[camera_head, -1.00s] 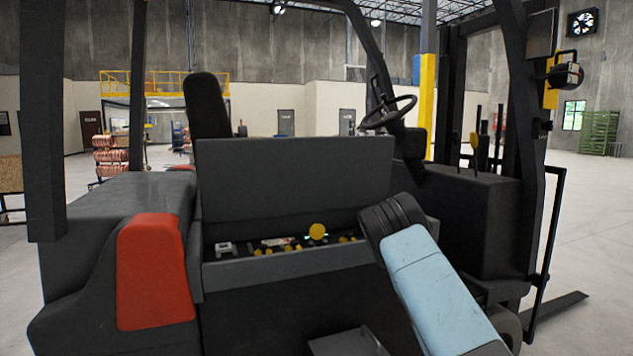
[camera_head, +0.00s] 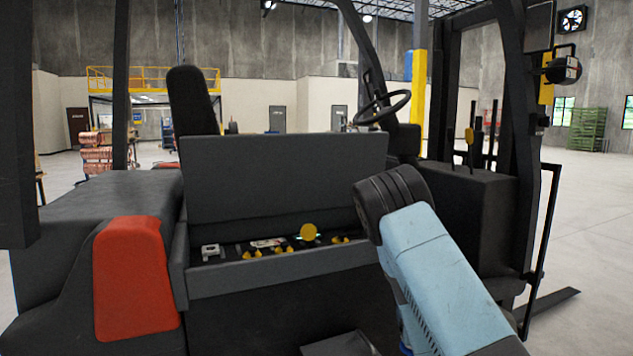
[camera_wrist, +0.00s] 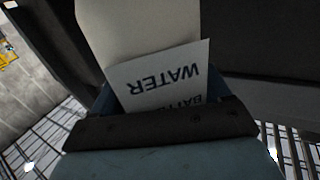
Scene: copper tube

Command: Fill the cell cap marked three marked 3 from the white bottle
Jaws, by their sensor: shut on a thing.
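In the wrist view my gripper (camera_wrist: 160,122) is shut on the white bottle (camera_wrist: 138,28). The bottle's label reads WATER and part of a second word, upside down in this view. In the head view the gripper and bottle are hidden; only my arm shows at the right. The open battery compartment of the forklift holds several small yellow caps (camera_head: 283,246) in its dark top. A larger round yellow disc (camera_head: 308,232) stands up among them. Numbers on the caps are too small to read, so I cannot tell which is marked 3.
The forklift's raised dark cover (camera_head: 285,180) stands behind the compartment. A grey front edge (camera_head: 280,277) runs along it. A steering wheel (camera_head: 382,108) and the mast uprights rise at the right. A red block (camera_head: 135,278) is at the left. Open floor lies to the right.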

